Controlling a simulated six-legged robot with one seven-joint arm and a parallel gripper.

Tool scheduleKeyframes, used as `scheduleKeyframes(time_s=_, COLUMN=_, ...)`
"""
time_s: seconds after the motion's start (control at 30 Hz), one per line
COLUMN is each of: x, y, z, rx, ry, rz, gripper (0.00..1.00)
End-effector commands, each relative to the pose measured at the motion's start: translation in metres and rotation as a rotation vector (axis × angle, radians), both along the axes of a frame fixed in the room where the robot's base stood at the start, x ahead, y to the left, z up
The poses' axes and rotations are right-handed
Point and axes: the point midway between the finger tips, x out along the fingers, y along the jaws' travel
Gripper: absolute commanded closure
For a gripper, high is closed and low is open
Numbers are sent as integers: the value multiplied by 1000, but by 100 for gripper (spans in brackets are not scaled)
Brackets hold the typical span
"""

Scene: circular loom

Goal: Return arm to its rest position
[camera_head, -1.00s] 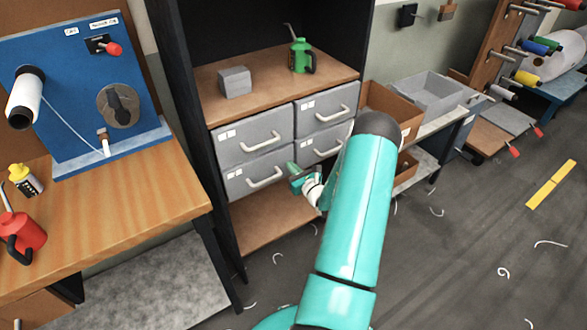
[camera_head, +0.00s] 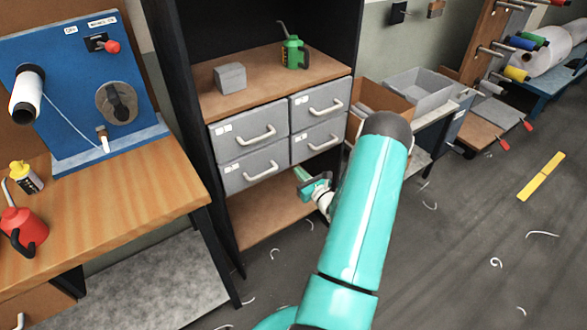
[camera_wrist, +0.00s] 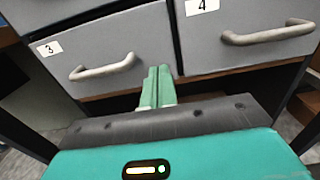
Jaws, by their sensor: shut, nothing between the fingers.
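My teal arm rises through the lower middle of the head view, with its dark elbow in front of the shelf unit. My gripper (camera_head: 301,175) sits just in front of the lower drawers, at the level of their bottom edge. In the wrist view its two green fingers (camera_wrist: 157,86) are together with nothing between them. Drawer 3 (camera_wrist: 105,55) is at the left and drawer 4 (camera_wrist: 245,32) at the right there; both look closed. The fingertips overlap the drawer fronts in the picture; I cannot tell the exact gap.
The shelf unit (camera_head: 215,205) holds four closed grey drawers, with a grey block (camera_head: 230,78) and green oil can (camera_head: 293,52) above. A wooden bench (camera_head: 120,210) with a red can (camera_head: 22,232) stands left. Floor at right (camera_head: 480,240) is mostly clear, with scattered scraps.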

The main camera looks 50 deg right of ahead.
Motion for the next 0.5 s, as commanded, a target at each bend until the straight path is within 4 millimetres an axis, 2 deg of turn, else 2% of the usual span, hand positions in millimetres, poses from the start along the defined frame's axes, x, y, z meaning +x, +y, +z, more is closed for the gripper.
scheduleKeyframes(time_s=0.1, x=-23, y=5, z=-1, rx=2, ry=1, rz=-1, gripper=100)
scheduleKeyframes(time_s=0.3, x=-52, y=12, z=-1, rx=0, ry=1, rz=-1, gripper=100)
scheduleKeyframes(time_s=0.5, x=-62, y=16, z=-1, rx=0, ry=0, rz=1, gripper=100)
